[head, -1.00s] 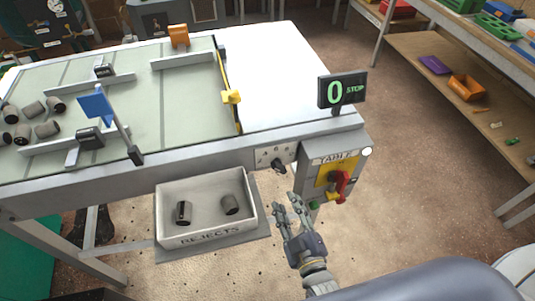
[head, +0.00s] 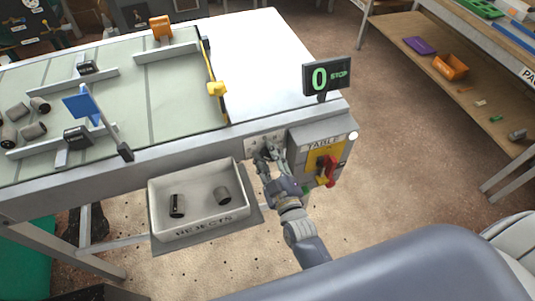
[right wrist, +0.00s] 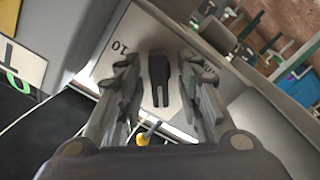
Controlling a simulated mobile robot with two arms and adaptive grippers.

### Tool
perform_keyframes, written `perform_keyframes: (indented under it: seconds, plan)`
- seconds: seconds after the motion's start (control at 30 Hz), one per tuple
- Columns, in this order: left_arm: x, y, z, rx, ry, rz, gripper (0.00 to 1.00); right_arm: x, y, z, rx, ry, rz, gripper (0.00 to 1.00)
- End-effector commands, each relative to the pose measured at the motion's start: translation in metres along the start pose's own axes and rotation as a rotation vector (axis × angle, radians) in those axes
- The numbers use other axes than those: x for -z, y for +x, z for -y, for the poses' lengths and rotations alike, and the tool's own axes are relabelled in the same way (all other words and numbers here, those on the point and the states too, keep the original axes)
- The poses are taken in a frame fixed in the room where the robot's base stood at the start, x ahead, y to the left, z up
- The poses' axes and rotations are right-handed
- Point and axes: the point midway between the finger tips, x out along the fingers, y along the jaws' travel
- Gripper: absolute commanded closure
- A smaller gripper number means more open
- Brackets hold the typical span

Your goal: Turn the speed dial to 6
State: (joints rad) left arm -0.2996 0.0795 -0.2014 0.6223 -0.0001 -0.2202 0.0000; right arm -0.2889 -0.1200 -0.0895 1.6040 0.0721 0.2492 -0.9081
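The speed dial is a dark knob on a pale numbered plate (head: 251,143) on the table's front edge, largely hidden by my right gripper in the head view. In the right wrist view the dark knob (right wrist: 159,80) stands between the two fingers, with a "10" marked beside it. My right gripper (head: 266,157) is open around the knob, and the right wrist view shows a gap on each side of it (right wrist: 160,95). The display (head: 326,77) above reads a green 0 and STOP. My left gripper is not in view.
A control box (head: 318,150) marked TABLE, with a red switch (head: 327,168), stands close right of my right gripper. Several plugs lie on the green table (head: 150,95).

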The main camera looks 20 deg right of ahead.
Motion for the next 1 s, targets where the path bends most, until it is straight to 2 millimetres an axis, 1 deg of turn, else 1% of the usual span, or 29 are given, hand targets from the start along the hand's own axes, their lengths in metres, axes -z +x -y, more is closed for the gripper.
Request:
perform_keyframes:
  seconds: [0.1, 0.3, 0.33, 0.37, 0.4, 0.47, 0.5, 0.77, 1.0]
  plan:
    - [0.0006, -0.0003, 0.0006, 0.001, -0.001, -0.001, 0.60, 0.0002, 0.0032, -0.0003, -0.001, 0.000, 0.000, 0.67]
    - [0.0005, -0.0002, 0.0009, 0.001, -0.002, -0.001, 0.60, 0.0001, 0.0031, -0.0002, -0.001, 0.000, 0.000, 0.67]
    - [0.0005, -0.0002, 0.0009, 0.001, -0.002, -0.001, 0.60, 0.0001, 0.0031, -0.0002, -0.001, 0.000, 0.000, 0.69]
    - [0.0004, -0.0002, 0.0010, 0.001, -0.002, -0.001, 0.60, 0.0001, 0.0030, -0.0002, -0.001, 0.000, 0.000, 0.76]
    - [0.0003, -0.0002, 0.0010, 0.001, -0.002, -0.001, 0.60, 0.0001, 0.0030, -0.0001, 0.000, 0.000, 0.000, 0.85]
    - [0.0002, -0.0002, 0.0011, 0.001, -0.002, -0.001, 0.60, 0.0001, 0.0030, -0.0002, -0.001, 0.000, 0.000, 0.98]
    - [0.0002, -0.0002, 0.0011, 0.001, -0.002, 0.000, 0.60, 0.0001, 0.0029, -0.0001, -0.001, 0.000, 0.000, 1.00]
    - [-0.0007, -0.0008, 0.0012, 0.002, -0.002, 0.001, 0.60, 0.0003, 0.0029, -0.0003, 0.000, 0.011, 0.000, 1.00]
    - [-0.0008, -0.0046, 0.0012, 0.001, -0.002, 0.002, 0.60, 0.0009, 0.0029, -0.0012, 0.000, 0.103, -0.001, 1.00]
